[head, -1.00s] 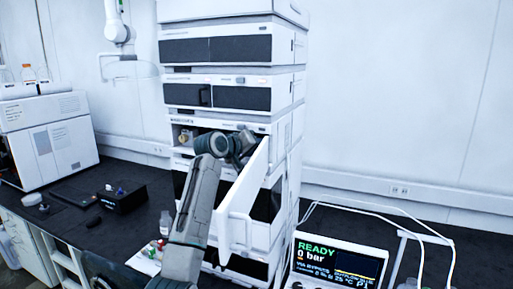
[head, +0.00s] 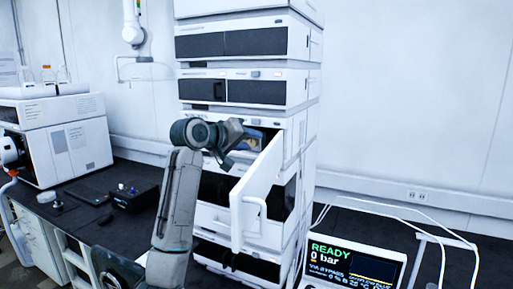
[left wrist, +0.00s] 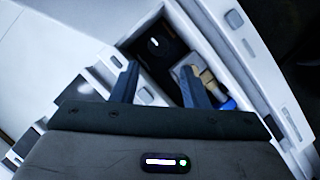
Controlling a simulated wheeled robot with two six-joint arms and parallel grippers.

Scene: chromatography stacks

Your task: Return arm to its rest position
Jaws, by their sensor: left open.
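My left arm rises from the bottom of the head view, and its gripper (head: 232,145) is just in front of an open bay in the white chromatography stack (head: 245,92). In the left wrist view the two dark fingers (left wrist: 158,72) are apart, with nothing held between them. Beyond them is the bay's dark interior (left wrist: 165,50), with tan and blue parts (left wrist: 215,88) inside. The arm hides part of the bay in the head view. My right gripper is not in view.
A white door (head: 262,190) stands swung open from the stack, close to the right of my gripper. A display reading READY, 0 bar (head: 355,262) is at lower right. A black box (head: 133,196) and a white instrument (head: 60,140) stand on the dark bench at left.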

